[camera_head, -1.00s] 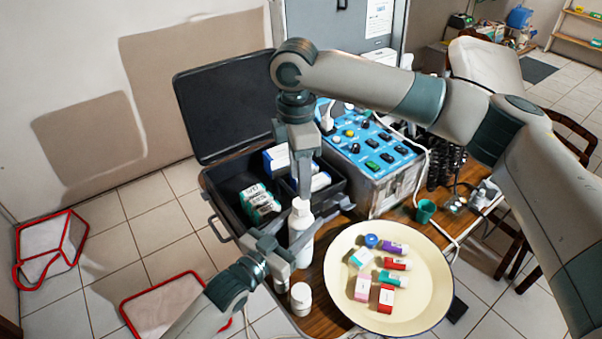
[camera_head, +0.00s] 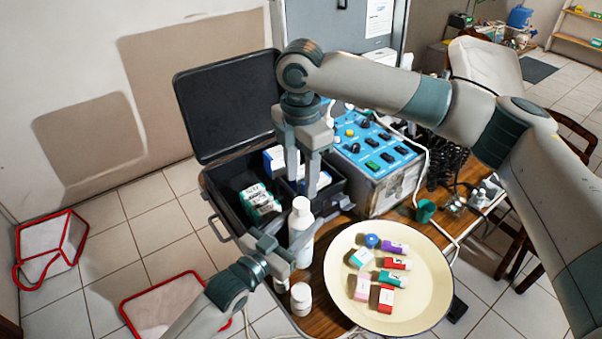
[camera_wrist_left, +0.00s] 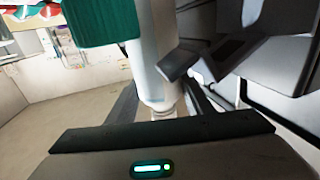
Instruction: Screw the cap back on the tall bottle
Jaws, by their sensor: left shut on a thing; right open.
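The tall white bottle (camera_head: 301,232) stands upright near the table's front left edge, beside the case. A white cap (camera_head: 301,204) sits on its top; how tightly it is seated I cannot tell. My left gripper (camera_head: 288,262) is shut on the bottle's body from the left, low down. The white bottle (camera_wrist_left: 150,60) also shows close up between the fingers in the left wrist view. My right gripper (camera_head: 307,182) points down just above the cap, with its two fingers apart and empty. The fingers appear clear of the cap.
A short white bottle (camera_head: 300,298) stands just in front of the tall one. A cream round tray (camera_head: 435,290) with several small boxes and tubes lies to the right. The open black case (camera_head: 222,203) and the blue control unit (camera_head: 375,185) stand behind.

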